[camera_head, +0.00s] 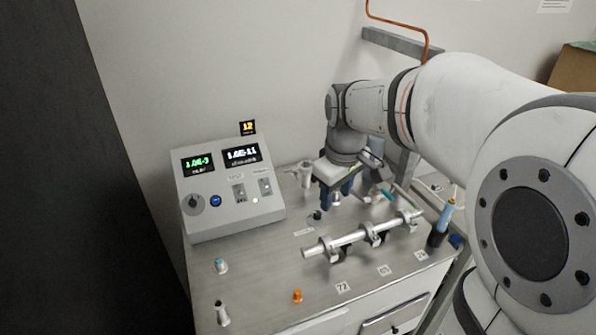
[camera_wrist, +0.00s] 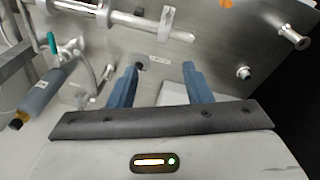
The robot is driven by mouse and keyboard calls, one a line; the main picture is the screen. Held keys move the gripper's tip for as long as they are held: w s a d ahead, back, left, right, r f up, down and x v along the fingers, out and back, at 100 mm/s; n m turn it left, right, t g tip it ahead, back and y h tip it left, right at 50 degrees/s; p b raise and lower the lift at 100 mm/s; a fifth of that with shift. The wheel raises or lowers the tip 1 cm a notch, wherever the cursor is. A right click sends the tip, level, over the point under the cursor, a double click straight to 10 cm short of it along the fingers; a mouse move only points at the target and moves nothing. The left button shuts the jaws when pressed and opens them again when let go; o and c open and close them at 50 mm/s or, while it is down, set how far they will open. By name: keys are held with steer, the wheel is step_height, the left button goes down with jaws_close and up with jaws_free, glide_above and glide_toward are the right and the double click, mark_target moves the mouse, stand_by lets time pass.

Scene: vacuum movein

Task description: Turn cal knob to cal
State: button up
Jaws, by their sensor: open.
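The grey console (camera_head: 230,188) has two lit displays and a dark round knob (camera_head: 194,203) on its lower left face. A small dark knob (camera_head: 317,214) sits on the metal bench near a small label (camera_head: 303,231). It also shows in the wrist view (camera_wrist: 140,66), beside the left fingertip. I cannot read which of these knobs is marked cal. My gripper (camera_head: 338,200) points down over the bench, right of the console. In the wrist view its blue fingers (camera_wrist: 160,72) are apart with nothing held between them.
A silver tube in clamps (camera_head: 345,242) lies in front of my gripper, and a blue-and-black tool (camera_head: 443,222) stands to its right.

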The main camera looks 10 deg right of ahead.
mark_target(318, 213)
steer(key=w+f+n+b, duration=0.1)
steer(key=w+f+n, duration=0.1)
steer(key=w+f, duration=0.2)
steer(key=w+f+n+g+b, duration=0.1)
steer(key=w+f+n, duration=0.1)
steer(key=w+f, duration=0.2)
steer(key=w+f+n+b, duration=0.2)
steer(key=w+f+n, duration=0.1)
steer(key=w, duration=0.5)
steer(key=shift+w+f+g, duration=0.2)
steer(key=shift+f+g, duration=0.2)
steer(key=shift+f, duration=0.25)
steer(key=shift+w+f, duration=0.1)
steer(key=shift+f, duration=0.15)
step_height(318, 213, down, 8)
steer(key=shift+r, duration=0.25)
steer(key=shift+c, duration=0.4)
jaws_close()
